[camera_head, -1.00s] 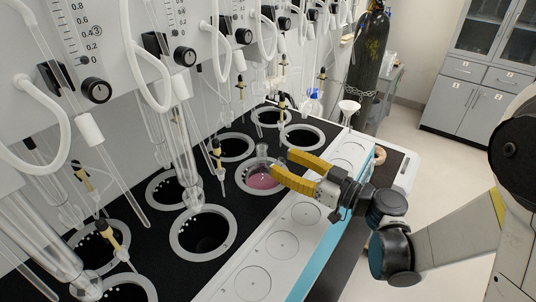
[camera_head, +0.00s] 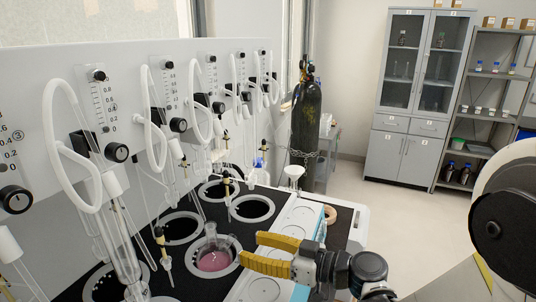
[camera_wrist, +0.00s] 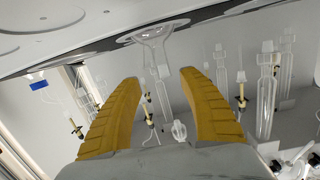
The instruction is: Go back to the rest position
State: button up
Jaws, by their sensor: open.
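My gripper (camera_head: 249,248) has two yellow fingers, spread apart with nothing between them that I can make out as held. It is just right of a glass flask (camera_head: 213,260) with pink liquid, which sits upright in a ringed well of the black deck. A gap shows between the flask and the fingertips in the head view. In the wrist view my gripper (camera_wrist: 159,78) is also open, with clear glassware (camera_wrist: 155,45) beyond the tips. My arm reaches in from the lower right.
Glass tubes (camera_head: 120,235) and a panel with knobs (camera_head: 118,152) line the left. A white funnel (camera_head: 294,173) and a dark gas cylinder (camera_head: 306,118) stand behind. Grey cabinets (camera_head: 404,155) and shelves (camera_head: 490,112) are at the back right. The floor (camera_head: 405,210) between is clear.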

jog(key=s+d+m+h, duration=0.6)
jog(key=s+d+h, duration=0.1)
jog(key=d, duration=0.4)
jog(key=s+d+f+m+h, duration=0.1)
jog(key=s+d+m+h, duration=0.5)
jog(key=d, duration=0.6)
jog(key=shift+s+h, duration=0.95)
jog(key=shift+h, duration=0.05)
